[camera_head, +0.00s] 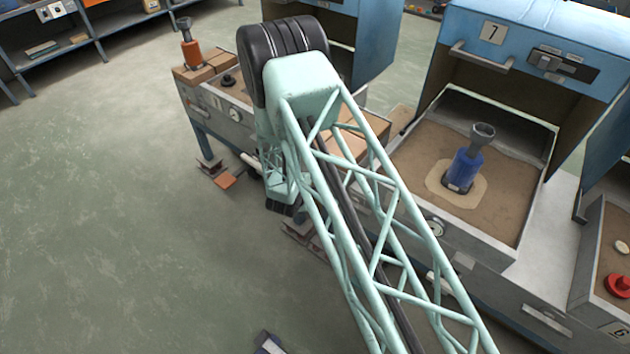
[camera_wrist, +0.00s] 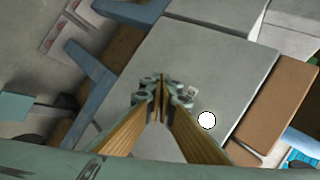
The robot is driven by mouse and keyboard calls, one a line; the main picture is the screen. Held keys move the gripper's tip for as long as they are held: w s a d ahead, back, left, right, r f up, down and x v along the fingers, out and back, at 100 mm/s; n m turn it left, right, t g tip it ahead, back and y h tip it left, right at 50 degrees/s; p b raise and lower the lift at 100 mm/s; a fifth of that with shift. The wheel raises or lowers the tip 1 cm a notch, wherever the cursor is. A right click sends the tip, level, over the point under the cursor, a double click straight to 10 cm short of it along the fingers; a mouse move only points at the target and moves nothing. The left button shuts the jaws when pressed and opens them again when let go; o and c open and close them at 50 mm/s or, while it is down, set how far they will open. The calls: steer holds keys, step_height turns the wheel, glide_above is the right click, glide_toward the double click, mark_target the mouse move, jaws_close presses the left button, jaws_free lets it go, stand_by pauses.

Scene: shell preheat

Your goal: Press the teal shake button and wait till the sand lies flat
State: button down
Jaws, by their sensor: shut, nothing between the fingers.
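My gripper (camera_wrist: 162,98) is shut and empty in the wrist view, its fingertips together over a plain grey metal face. A white round dial (camera_wrist: 206,120) is just right of the fingers. I cannot make out a teal shake button for certain in either view. In the head view, an open box marked 7 holds brown sand (camera_head: 415,160). A blue shell with a dark funnel-shaped top (camera_head: 466,165) stands upright in it, ringed by a paler patch of sand. The sand looks mostly level. My arm hides part of the station to the left.
Another station at the back left carries an orange shell (camera_head: 190,52) and blocks. A box at the right edge holds a red part (camera_head: 618,286). Grey shelves (camera_head: 95,35) stand far left. The green floor (camera_head: 110,210) on the left is clear.

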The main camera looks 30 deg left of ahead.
steer(key=shift+s, duration=0.65)
steer(key=shift+s+a, duration=0.1)
steer(key=shift+s, duration=0.1)
steer(key=shift+s+a, duration=0.1)
steer(key=shift+s, duration=2.25)
steer(key=shift+r, duration=0.1)
